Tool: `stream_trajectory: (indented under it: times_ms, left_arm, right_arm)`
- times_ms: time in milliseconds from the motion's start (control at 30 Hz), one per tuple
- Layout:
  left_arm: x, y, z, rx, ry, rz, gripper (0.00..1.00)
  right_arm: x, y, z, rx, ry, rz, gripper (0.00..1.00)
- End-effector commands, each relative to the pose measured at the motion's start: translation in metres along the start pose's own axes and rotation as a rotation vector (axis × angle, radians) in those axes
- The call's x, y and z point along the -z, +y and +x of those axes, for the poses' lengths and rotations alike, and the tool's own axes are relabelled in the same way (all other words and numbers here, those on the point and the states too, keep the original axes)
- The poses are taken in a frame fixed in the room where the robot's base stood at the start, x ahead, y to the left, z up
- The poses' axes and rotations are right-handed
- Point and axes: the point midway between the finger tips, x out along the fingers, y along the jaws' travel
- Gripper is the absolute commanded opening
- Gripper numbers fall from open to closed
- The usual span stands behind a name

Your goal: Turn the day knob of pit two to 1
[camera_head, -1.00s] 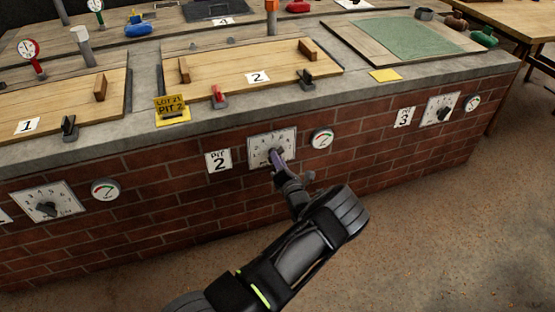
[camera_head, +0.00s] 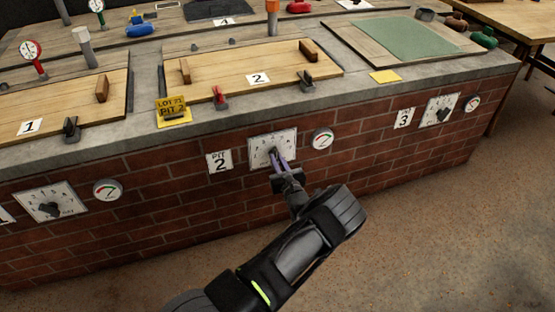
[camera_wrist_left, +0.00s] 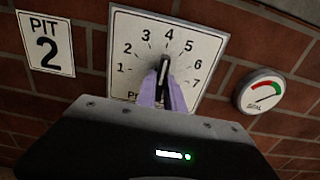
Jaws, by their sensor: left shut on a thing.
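The day knob (camera_wrist_left: 165,63) of pit two is a small dark pointer on a white dial plate numbered 1 to 7. In the left wrist view it points up, close to the 4. The dial plate (camera_head: 288,136) is on the brick front beside the "PIT 2" sign (camera_head: 219,161); the sign also shows in the left wrist view (camera_wrist_left: 46,43). My left gripper (camera_head: 276,156) is at the dial, its purple fingers (camera_wrist_left: 163,88) shut on the knob. The fingers and the gripper body hide the knob's lower part and the plate's lower edge. My right gripper is not in view.
A round seal gauge (camera_head: 322,138) is just right of the dial, also in the left wrist view (camera_wrist_left: 264,92). The concrete ledge above holds a yellow "LOT 21 PIT 2" tag (camera_head: 172,111) and a red clip (camera_head: 219,97). The floor in front is clear.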

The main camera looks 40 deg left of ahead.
Motion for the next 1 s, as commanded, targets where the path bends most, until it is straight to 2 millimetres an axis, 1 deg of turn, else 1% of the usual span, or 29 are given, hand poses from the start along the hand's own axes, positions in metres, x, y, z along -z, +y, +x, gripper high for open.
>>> stream_trajectory:
  times_ms: [1000]
  left_arm:
    - [0.0022,0.0029,-0.0004,-0.002,0.002,-0.965,0.0]
  right_arm:
    - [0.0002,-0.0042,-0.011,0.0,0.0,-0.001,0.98]
